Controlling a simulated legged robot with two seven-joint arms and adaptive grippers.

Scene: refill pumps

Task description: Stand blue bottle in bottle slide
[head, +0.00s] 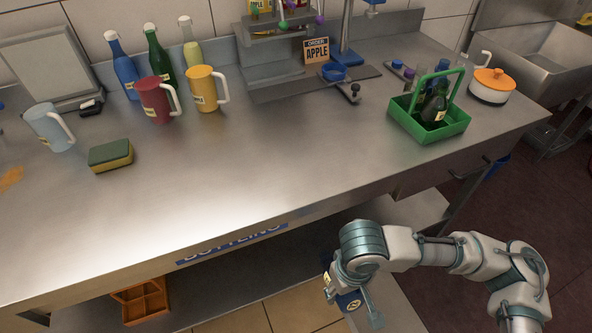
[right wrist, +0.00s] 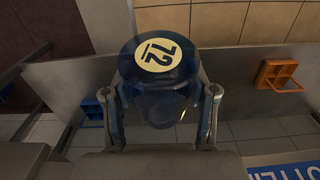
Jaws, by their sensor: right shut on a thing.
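My right gripper (right wrist: 163,96) is shut on a dark blue, see-through bottle (right wrist: 150,92). The bottle's round end carries a pale yellow disc with a number and faces the wrist camera. In the head view my right gripper (head: 348,290) is low in front of the counter's front edge, and a little of the blue bottle (head: 349,303) shows by it. Another blue bottle (head: 123,70) stands at the back left of the counter. I cannot tell for sure which fixture is the bottle slide; a grey metal stand (head: 270,62) is at the back middle. My left gripper is out of view.
Green (head: 158,58) and yellow (head: 192,45) bottles stand behind red (head: 155,100) and yellow (head: 205,88) jugs. A green carrier (head: 457,123) and white pot (head: 489,92) are at right. An orange crate (head: 148,310) sits below the counter. The counter's middle is clear.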

